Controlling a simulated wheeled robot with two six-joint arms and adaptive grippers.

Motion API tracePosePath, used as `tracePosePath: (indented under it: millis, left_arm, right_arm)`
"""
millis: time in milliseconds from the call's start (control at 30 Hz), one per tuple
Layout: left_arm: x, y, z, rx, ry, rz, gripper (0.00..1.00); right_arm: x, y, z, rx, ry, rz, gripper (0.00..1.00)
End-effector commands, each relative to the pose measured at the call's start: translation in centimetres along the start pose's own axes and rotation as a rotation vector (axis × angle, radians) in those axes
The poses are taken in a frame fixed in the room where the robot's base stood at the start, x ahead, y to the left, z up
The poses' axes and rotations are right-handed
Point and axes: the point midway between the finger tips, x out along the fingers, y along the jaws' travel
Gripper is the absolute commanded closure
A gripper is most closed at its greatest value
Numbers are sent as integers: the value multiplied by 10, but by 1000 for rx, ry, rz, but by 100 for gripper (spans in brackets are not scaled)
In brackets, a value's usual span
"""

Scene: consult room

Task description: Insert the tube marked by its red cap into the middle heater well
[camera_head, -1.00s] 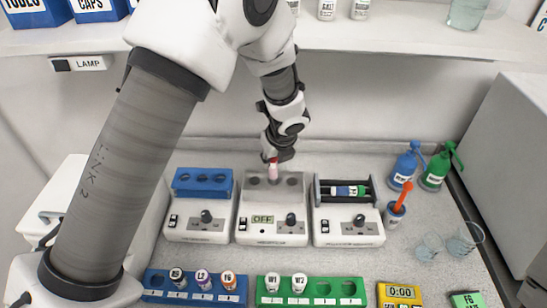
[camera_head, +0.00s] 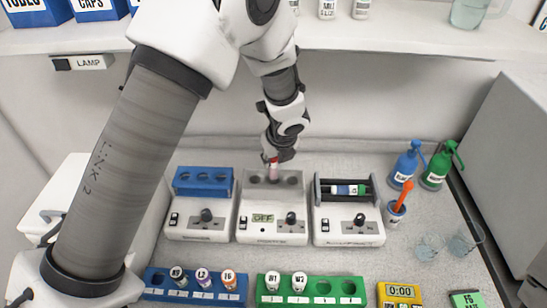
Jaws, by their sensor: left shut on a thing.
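The red-capped tube (camera_head: 273,172) is upright at the middle well of the heater (camera_head: 249,199), the central device whose display reads OFF. The wells on either side of it look empty. My left gripper (camera_head: 274,159) is above the heater, shut on the tube near its cap. The gripper's fingers hide part of the cap, and how deep the tube sits in the well is hard to tell. My right gripper is not in view.
A device with a blue block (camera_head: 203,182) stands left of the heater, and one with a tube on rollers (camera_head: 348,226) stands right. Blue (camera_head: 155,292) and green (camera_head: 346,287) racks with several tubes are in front. Bottles (camera_head: 408,164) and beakers stand at right.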

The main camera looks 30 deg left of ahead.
Motion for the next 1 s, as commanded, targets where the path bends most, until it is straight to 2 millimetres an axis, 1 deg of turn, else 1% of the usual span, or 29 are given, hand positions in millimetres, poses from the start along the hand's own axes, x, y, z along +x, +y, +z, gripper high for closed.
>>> tracePosePath:
  millis: [1000]
  left_arm:
    - [34,1,-14,0,0,0,99]
  right_arm:
    - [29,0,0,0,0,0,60]
